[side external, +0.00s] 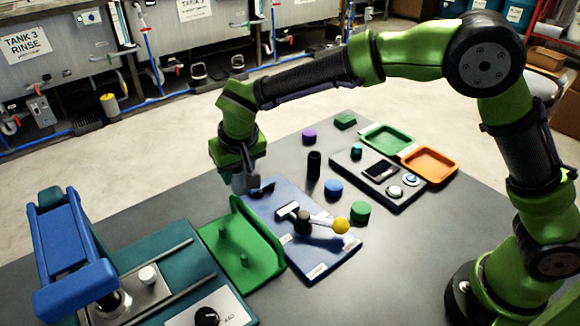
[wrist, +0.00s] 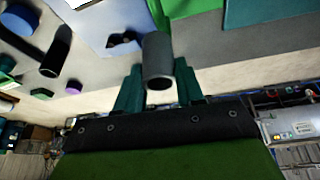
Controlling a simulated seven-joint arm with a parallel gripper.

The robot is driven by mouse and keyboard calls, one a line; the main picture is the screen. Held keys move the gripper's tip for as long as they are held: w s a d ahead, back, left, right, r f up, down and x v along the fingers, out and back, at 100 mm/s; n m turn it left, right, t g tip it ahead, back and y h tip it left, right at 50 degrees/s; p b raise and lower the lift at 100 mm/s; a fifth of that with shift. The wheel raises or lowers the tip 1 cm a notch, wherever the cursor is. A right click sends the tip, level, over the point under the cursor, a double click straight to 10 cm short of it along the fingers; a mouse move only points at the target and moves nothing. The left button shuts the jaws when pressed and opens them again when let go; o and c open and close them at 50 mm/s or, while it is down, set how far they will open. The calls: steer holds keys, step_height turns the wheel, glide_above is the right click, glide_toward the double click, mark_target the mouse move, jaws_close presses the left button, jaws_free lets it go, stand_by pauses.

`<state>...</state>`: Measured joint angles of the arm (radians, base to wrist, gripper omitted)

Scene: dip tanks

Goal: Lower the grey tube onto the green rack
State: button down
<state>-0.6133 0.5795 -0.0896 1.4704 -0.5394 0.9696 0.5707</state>
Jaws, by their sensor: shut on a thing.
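The grey tube (wrist: 158,58) is held between the two fingers of my gripper (wrist: 158,86) in the wrist view, its open end facing the camera. In the side view my gripper (side external: 243,182) is above the table, behind the green rack (side external: 262,270). The green rack has a flat base with short upright pegs and a tall wall along its right side. Part of a green piece, likely the rack, shows at the top of the wrist view (wrist: 190,6). The tube looks apart from the rack; its exact height is unclear.
A blue board (side external: 335,262) with a yellow-ended tool lies right of the rack. A teal machine with a blue head (side external: 75,255) stands left. A black cylinder (side external: 314,165), a blue disc (side external: 333,189) and a green disc (side external: 360,211) stand beyond the board.

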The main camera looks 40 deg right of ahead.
steer(key=s+a+m, duration=0.2)
steer(key=a, duration=0.5)
steer(key=m+h, duration=0.1)
steer(key=m, duration=0.1)
glide_above(222, 228)
steer(key=shift+f, duration=2.1)
steer(key=shift+f, duration=2.1)
stand_by(0.6)
steer(key=shift+c, duration=0.7)
jaws_free()
step_height(222, 228, up, 8)
stand_by(0.7)
